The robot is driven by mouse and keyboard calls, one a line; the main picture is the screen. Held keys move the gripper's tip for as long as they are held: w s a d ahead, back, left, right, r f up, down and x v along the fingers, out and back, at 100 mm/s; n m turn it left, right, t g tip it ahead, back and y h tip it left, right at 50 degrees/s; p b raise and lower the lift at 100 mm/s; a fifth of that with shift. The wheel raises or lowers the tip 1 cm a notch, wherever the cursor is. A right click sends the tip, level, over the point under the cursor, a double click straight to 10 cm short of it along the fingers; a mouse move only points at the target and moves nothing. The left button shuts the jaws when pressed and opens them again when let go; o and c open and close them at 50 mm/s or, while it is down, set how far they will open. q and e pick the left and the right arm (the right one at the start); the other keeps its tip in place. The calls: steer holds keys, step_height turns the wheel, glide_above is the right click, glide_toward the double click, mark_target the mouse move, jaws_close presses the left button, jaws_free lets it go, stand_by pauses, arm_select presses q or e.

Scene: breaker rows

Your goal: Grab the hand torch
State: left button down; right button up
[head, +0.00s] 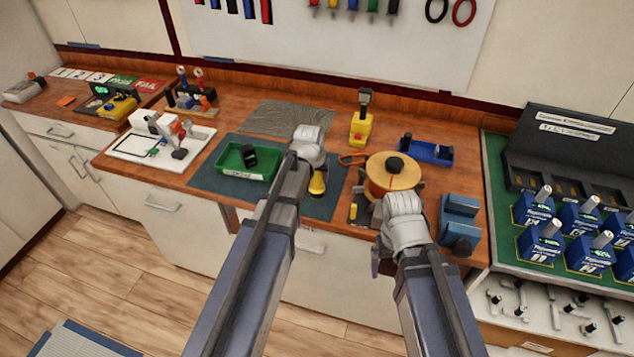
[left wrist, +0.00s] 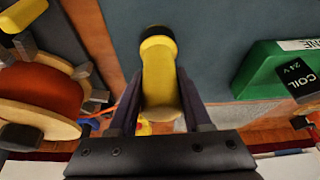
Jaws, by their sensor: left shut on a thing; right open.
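The hand torch (head: 317,186) is yellow with a black end, over the dark mat just below my left gripper (head: 312,162). In the left wrist view the torch (left wrist: 160,72) stands between the two dark fingers of my left gripper (left wrist: 158,92), which is shut on it. The black end points away from the palm. I cannot tell whether the torch still touches the mat. My right gripper (head: 382,248) is open and empty, in front of the cable spool near the bench's front edge; its fingers are mostly hidden.
A green tray (head: 229,172) with a black coil lies left of the torch on the mat (head: 210,180). The spool (head: 400,172) stands to the right, with a blue vice-like block (head: 459,222) beyond it. A yellow tool (head: 361,128) stands behind.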

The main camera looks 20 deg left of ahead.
arm_select(q)
steer(key=shift+r, duration=0.1)
step_height(320, 180, up, 10)
steer(key=p, duration=1)
